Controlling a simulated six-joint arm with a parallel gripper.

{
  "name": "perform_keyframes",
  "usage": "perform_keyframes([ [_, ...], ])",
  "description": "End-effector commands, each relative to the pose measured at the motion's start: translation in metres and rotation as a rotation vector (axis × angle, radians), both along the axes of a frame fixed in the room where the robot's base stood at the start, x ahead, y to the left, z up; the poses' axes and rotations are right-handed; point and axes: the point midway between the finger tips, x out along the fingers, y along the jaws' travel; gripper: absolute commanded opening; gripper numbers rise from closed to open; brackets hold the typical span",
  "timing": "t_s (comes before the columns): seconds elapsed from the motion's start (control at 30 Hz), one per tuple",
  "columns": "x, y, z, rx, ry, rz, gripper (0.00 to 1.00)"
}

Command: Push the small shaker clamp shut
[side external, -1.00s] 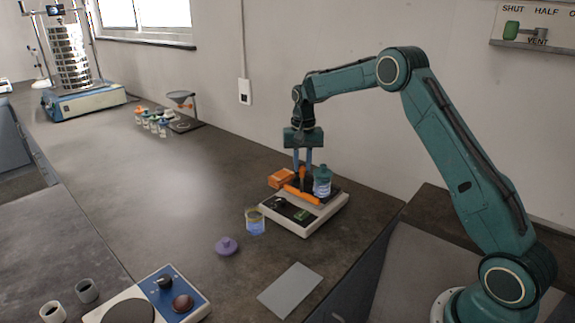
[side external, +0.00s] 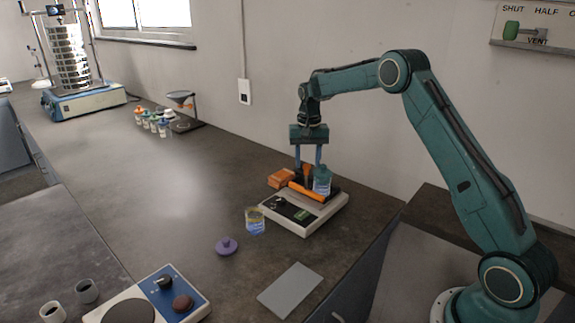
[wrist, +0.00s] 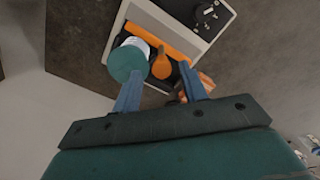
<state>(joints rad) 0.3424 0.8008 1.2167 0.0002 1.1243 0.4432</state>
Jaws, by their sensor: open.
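The small shaker (side external: 280,216) is a pale, low box with a dark top plate and front controls. The orange clamp (side external: 312,193) lies along the plate beside the bottle. In the wrist view its bar (wrist: 160,32) and rounded orange end (wrist: 161,67) show next to the cap. My gripper (side external: 309,168) is open above the plate, fingers pointing down, one near the bottle. I cannot tell whether either finger touches the clamp.
A grey flat plate (side external: 290,290) lies near the bench edge. The bench to the left is largely clear.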

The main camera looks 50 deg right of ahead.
Motion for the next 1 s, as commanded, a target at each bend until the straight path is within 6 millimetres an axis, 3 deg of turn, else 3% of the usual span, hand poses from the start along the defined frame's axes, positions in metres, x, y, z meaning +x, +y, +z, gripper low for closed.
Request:
perform_keyframes([
  [0.27, 0.001, 0.0, 0.022, -0.001, -0.003, 0.0, 0.43],
  [0.8, 0.001, 0.0, 0.11, -0.001, -0.004, -0.001, 0.43],
  [1.0, 0.0, -0.001, 0.129, -0.001, -0.003, -0.001, 0.43],
])
